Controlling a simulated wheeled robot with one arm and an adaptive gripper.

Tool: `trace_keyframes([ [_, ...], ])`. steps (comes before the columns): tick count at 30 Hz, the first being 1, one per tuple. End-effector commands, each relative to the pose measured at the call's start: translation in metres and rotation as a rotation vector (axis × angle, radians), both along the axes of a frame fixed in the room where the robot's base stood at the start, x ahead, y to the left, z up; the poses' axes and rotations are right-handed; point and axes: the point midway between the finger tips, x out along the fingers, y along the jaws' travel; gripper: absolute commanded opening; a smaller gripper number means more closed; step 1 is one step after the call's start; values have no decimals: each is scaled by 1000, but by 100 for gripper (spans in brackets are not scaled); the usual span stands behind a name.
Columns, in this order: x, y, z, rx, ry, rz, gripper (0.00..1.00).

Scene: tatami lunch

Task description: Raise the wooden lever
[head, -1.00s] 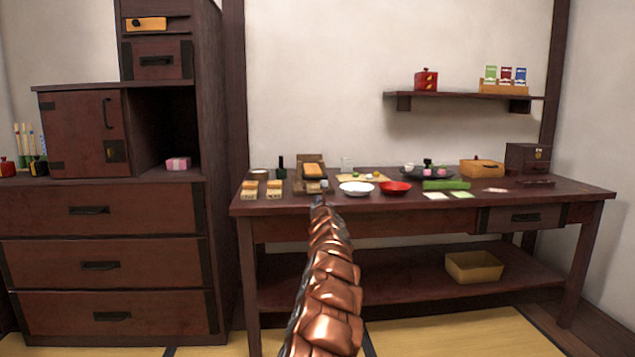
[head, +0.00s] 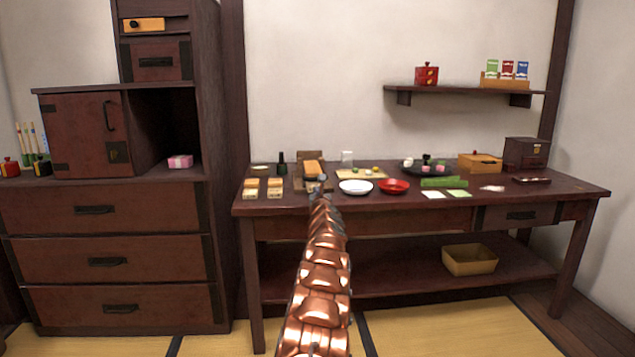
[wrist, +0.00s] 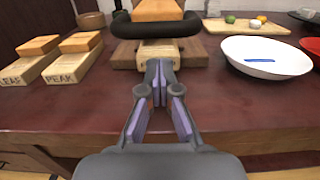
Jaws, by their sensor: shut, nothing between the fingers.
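The wooden lever appears to be the orange-brown wooden piece (head: 312,168) on a dark base at the left of the table. In the wrist view the orange wood (wrist: 158,9) shows behind a thick black bar (wrist: 160,23), cut off by the top edge. The dark wooden base (wrist: 195,55) carries a pale wood block (wrist: 160,48) under the bar. My gripper (wrist: 160,66) is shut and empty, its fingertips just in front of the pale block and below the bar. Whether they touch the block I cannot tell. In the head view my gripper (head: 322,182) partly covers the base.
Two labelled wooden blocks (wrist: 83,56) (wrist: 30,62) stand to the left. A white bowl (wrist: 266,57) is close on the right, with a red bowl (head: 394,187) beyond. A dark green bottle (head: 282,165) stands behind left. The table front is clear.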

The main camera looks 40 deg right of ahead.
Motion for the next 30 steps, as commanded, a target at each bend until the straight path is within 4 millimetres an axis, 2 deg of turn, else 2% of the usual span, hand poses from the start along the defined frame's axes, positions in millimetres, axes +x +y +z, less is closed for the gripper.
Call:
trace_keyframes([
  [1, 0, -1, 8, 0, 0, -1, 0],
  [7, 2, -2, 16, 1, -1, -1, 0],
  [23, 2, -2, 17, 0, 0, -1, 0],
  [30, 2, -2, 24, 8, 11, -1, 0],
])
